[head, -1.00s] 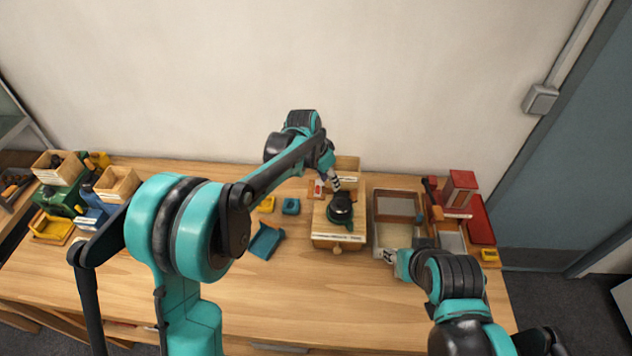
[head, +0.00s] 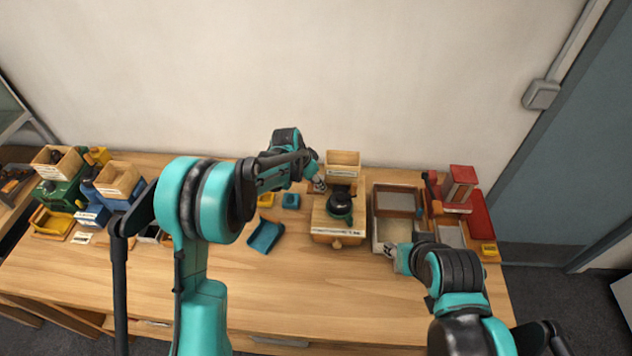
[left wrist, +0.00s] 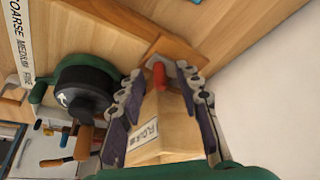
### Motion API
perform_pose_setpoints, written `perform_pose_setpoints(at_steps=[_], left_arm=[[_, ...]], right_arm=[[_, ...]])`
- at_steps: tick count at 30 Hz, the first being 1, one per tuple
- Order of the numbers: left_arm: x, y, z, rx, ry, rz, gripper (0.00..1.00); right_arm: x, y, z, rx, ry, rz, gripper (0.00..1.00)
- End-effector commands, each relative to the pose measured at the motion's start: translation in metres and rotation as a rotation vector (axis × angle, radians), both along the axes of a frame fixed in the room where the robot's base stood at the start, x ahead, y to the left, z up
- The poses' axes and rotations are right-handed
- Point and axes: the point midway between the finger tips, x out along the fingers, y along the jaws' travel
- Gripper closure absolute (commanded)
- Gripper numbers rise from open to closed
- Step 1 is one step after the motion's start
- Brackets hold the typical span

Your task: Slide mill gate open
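The mill, a wooden box (head: 328,228) with a dark green and black top (head: 341,204), stands mid-table; its top also shows in the left wrist view (left wrist: 82,92). A small red handle (left wrist: 158,75) stands by a wooden ledge (left wrist: 166,45); I take it for the gate's handle. My left gripper (head: 319,186) is low at the mill's back left. In the left wrist view its open fingers (left wrist: 160,97) are on either side of the red handle; contact is unclear. My right gripper (head: 390,249) is over the tray right of the mill; its fingers are too small to judge.
A labelled wooden bin (head: 343,160) stands behind the mill. A partitioned tray (head: 374,213) lies right of it, with red items (head: 460,180) beyond. A blue scoop (head: 266,236) lies left. The front table is clear.

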Motion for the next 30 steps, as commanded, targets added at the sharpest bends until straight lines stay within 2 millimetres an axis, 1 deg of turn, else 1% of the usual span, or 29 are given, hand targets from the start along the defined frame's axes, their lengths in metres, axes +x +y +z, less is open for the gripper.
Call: perform_pose_setpoints(at_steps=[3, 5, 6, 7, 14, 21, 28, 29, 30], left_arm=[[0.0, 0.0, 0.0, 0.0, 0.0, 0.0, 0.66], [0.0, 0.0, 0.0, 0.0, 0.0, 0.0, 0.82], [0.0, 0.0, 0.0, 0.0, 0.0, 0.0, 0.92], [0.0, 0.0, 0.001, 0.0, 0.0, 0.0, 1.0], [0.0, 0.002, 0.0, 0.0, 0.0, 0.001, 1.0], [0.002, 0.029, 0.0, 0.0, 0.0, 0.003, 1.0], [0.002, 0.031, 0.001, 0.002, -0.001, 0.002, 1.0], [0.002, 0.031, 0.001, 0.002, -0.001, 0.002, 0.85], [0.002, 0.031, 0.001, 0.002, -0.001, 0.002, 0.74]], right_arm=[[0.0, 0.0, 0.0, 0.0, 0.0, 0.0, 0.6], [0.0, 0.0, 0.0, 0.0, 0.0, 0.0, 0.6], [0.0, 0.0, 0.0, 0.0, 0.0, 0.0, 0.6], [0.0, 0.0, 0.0, 0.0, 0.0, 0.0, 0.6], [0.0, 0.0, 0.0, 0.0, 0.0, 0.0, 0.6], [0.0, 0.0, -0.007, 0.0, 0.0, 0.0, 0.6], [0.0, 0.0, -0.006, 0.0, 0.0, 0.0, 0.6], [0.0, 0.0, -0.006, 0.0, 0.0, 0.0, 0.6], [0.0, 0.0, -0.006, 0.0, 0.0, 0.0, 0.6]])
